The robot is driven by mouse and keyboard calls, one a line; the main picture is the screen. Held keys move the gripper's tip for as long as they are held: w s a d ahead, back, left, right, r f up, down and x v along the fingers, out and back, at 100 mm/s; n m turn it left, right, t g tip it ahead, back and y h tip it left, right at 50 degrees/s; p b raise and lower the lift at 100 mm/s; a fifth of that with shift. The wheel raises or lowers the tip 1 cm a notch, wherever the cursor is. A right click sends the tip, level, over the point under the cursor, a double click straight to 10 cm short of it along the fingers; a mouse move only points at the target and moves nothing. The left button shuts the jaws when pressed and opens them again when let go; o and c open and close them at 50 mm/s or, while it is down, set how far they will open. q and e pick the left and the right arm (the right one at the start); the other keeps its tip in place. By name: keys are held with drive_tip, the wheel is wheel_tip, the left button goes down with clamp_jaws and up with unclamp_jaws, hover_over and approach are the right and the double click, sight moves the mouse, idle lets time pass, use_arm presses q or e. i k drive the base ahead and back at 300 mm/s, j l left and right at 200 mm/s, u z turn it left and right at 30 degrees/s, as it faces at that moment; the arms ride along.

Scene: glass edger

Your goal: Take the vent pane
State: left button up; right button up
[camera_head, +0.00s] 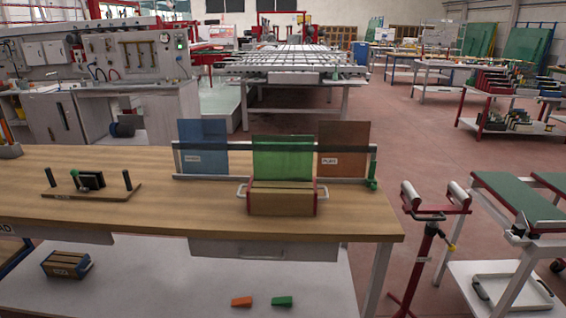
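Three upright panes stand at the back of the wooden workbench (150,200). A blue pane (203,136) is at the left and a brown pane (343,136) at the right, both behind a dark rail (228,147). Each has a small white label; I cannot read them surely. A green translucent pane (283,158) stands upright between them. Its lower part is hidden by a wooden box (282,201) with red ends and side handles. I cannot tell which one is the vent pane. Neither of my grippers is in view.
A wooden fixture (91,191) with black posts sits on the left of the bench. The lower shelf (180,285) holds a small box (66,264), an orange wedge (242,301) and a green wedge (282,301). A red roller stand (428,235) is at the right.

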sight(277, 158)
drive_tip(key=i+l+u, duration=0.3)
drive_tip(key=i+l, duration=0.2)
drive_tip(key=i+l+u, duration=0.3)
drive_tip(key=l, duration=0.3)
drive_tip(key=i, duration=0.1)
